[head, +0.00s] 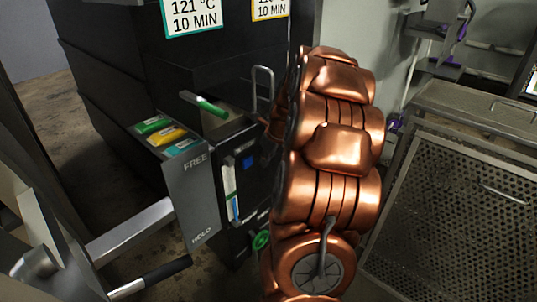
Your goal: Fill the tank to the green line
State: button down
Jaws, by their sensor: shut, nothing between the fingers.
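A dark tank-like cabinet (110,45) stands at the upper left. On its front unit is a narrow upright gauge strip (229,180), pale above and blue in its lower part. A small blue square (247,162) sits beside the strip. A green round knob or handwheel (261,240) is low on the unit, partly behind my copper arm. A green-handled lever (211,106) sticks out on top. My arm fills the middle of the view, and my gripper is hidden behind it.
A grey plate marked FREE and HOLD (191,195) stands beside a metal lever with a black grip (150,279). Green, yellow and teal tags (172,135) lie in a holder above it. A perforated metal basket (460,220) takes up the right. A metal loop handle (263,85) stands near my arm.

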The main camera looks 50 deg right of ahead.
aim_at(248, 157)
jog(key=w+f+b, duration=0.1)
jog(key=w+f, duration=0.2)
jog(key=w, duration=0.2)
jog(key=shift+w+b, duration=0.15)
jog(key=shift+b, duration=0.15)
jog(key=w+p, duration=0.1)
jog(key=p, duration=0.2)
jog(key=shift+w+d+r, duration=0.1)
jog(key=shift+w+r, duration=0.15)
jog(key=shift+w, duration=0.1)
jog(key=shift+w+f, duration=0.2)
jog(key=shift+w, duration=0.1)
jog(key=shift+w+r, duration=0.1)
jog(key=shift+w, duration=0.05)
dwell(0.5)
